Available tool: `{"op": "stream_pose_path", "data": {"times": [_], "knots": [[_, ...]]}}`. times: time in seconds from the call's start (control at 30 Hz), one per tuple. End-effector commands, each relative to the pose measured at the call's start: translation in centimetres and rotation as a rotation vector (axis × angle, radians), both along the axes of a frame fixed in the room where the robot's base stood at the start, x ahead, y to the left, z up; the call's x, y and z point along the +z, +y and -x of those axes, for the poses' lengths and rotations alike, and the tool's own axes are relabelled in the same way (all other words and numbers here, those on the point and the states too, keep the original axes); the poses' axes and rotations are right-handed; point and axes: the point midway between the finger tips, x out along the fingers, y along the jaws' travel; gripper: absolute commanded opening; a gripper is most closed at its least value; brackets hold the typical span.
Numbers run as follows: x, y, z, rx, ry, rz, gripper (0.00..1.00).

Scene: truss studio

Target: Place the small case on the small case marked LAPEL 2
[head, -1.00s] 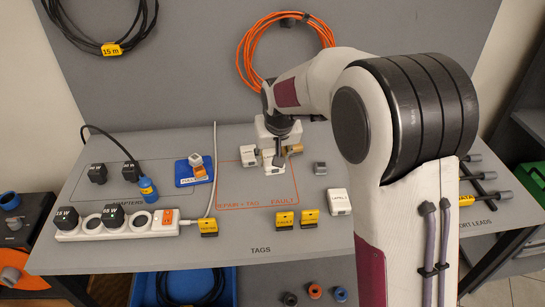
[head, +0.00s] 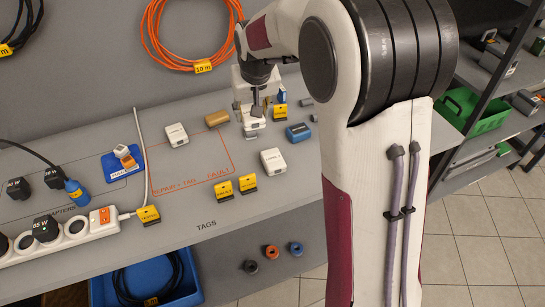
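A white small case (head: 273,161) lies on the bench right of the orange-outlined area; its small print seems to read LAPEL, and I cannot make out the number surely. Another white small case (head: 176,134) lies further left, its print too small to read. My gripper (head: 252,122) points down just behind the first case, low over the bench. A pale small case (head: 254,125) with a dark label shows at its fingers. The fingers partly cover it, and I cannot tell whether they are closed on it.
A tan block (head: 217,118) lies left of my gripper and a blue box (head: 298,132) to its right. Yellow FAULT tags (head: 222,191) stand near the front edge. A power strip (head: 75,238) and blue tray (head: 122,162) are at left. The outlined area is mostly clear.

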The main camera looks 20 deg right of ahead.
Motion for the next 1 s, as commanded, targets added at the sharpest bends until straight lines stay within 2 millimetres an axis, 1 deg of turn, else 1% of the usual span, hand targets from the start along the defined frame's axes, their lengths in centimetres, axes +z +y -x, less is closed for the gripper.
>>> {"op": "stream_pose_path", "data": {"times": [0.03,0.1,0.27,0.4,0.5,0.7,1.0], "knots": [[0.3,-1.2,0.7,-0.013,-0.001,0.0,0.16],[0.5,-2.5,1.7,-0.022,0.0,-0.001,0.16],[0.6,-4.6,3.9,-0.015,0.0,-0.001,0.16],[0.1,-4.3,5.0,0.03,0.0,0.0,0.16],[-0.3,-4.0,5.4,0.062,0.001,-0.001,0.16],[-0.4,-3.9,5.4,0.102,0.0,-0.001,0.16],[-0.4,-3.9,5.4,0.111,0.0,-0.001,0.16]]}}
